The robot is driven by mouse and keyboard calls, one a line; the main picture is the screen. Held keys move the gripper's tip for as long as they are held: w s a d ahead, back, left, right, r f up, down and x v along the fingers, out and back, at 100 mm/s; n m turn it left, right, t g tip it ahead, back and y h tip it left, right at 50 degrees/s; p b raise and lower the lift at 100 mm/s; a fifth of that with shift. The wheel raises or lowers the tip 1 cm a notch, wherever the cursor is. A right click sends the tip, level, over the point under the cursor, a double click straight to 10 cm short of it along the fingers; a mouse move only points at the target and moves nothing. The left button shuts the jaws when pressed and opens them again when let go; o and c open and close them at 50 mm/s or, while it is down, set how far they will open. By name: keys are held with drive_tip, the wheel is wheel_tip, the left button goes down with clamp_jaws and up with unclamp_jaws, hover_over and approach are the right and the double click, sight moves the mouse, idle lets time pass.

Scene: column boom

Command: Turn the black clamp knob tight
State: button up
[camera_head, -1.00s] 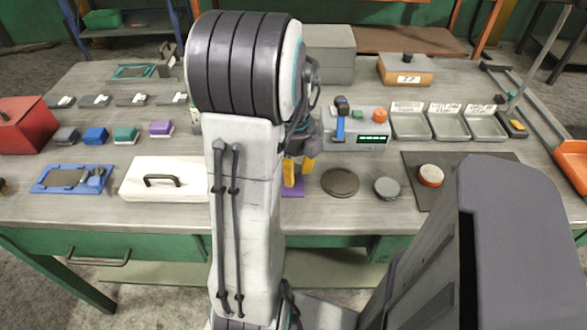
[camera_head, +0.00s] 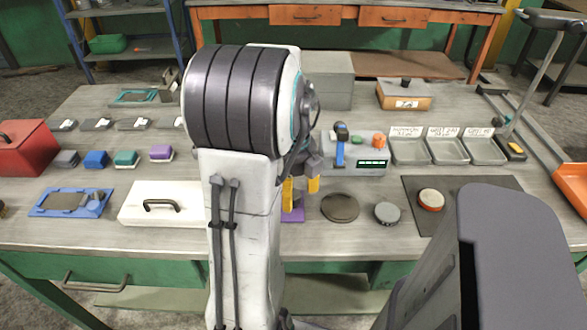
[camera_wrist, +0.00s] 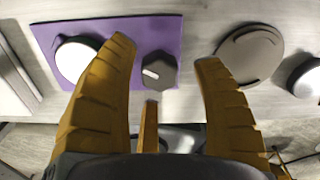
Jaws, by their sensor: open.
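A dark, many-sided knob (camera_wrist: 158,70) with a pale mark on it stands on a purple plate (camera_wrist: 195,55) in the wrist view. A round white-topped part (camera_wrist: 76,60) with a dark rim is on the same plate, left of the knob. My gripper (camera_wrist: 164,65) is open and empty, its yellow fingers on either side of the knob in that view. Touching cannot be told. In the head view my gripper (camera_head: 300,190) is over the purple plate (camera_head: 293,216), mostly behind my arm, and the knob is hidden.
A dark grey disc (camera_head: 340,207) lies right of the gripper, with a smaller grey puck (camera_head: 387,213) beyond it. A white box with a handle (camera_head: 160,206) stands to the left. A grey device (camera_head: 368,158) with coloured controls stands just behind.

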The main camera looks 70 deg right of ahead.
sight(294, 194)
wheel_tip(294, 194, up, 10)
drive_tip(key=shift+r, duration=0.15)
idle(0.3)
idle(0.8)
